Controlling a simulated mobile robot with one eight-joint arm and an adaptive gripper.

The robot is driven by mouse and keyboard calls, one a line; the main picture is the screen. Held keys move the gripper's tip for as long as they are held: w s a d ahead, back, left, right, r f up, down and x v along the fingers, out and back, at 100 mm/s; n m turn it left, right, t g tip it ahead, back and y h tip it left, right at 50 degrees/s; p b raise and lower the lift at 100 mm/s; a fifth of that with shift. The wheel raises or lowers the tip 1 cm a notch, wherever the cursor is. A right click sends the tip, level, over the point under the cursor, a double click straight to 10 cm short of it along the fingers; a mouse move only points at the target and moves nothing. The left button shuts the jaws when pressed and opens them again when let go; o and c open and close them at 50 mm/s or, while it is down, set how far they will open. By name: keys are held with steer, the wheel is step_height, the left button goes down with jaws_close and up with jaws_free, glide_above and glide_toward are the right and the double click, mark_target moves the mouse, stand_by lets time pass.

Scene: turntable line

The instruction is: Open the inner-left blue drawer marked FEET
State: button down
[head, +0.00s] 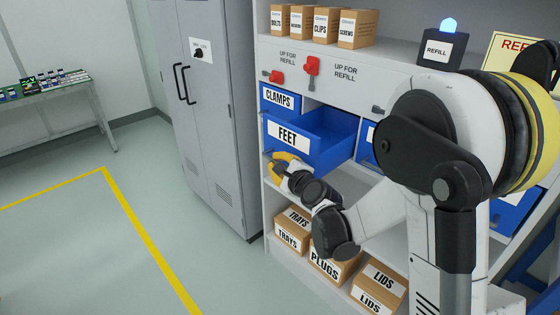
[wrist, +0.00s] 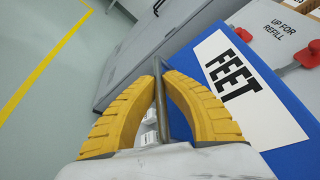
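The blue drawer marked FEET (head: 318,154) stands pulled out of the shelf unit, and its empty-looking blue inside shows from above. In the wrist view its blue front and white FEET label (wrist: 248,92) fill the right side. My gripper (head: 276,164) is at the lower left of the drawer front. In the wrist view the yellow fingers of my gripper (wrist: 160,78) close in on both sides of the grey bar handle (wrist: 161,110), with the bar between them. The handle is mostly hidden by my gripper in the head view.
A blue CLAMPS drawer (head: 280,100) sits shut above left. Red latches (head: 312,66) are on the panel above. A grey cabinet (head: 209,100) stands close on the left. Boxes marked PLUGS (head: 330,262) and LIDS (head: 379,281) lie on the bottom shelf. The floor at left is clear.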

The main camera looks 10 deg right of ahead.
stand_by(0.3)
steer(key=c, duration=1.5)
jaws_free()
steer(key=v, duration=1.2)
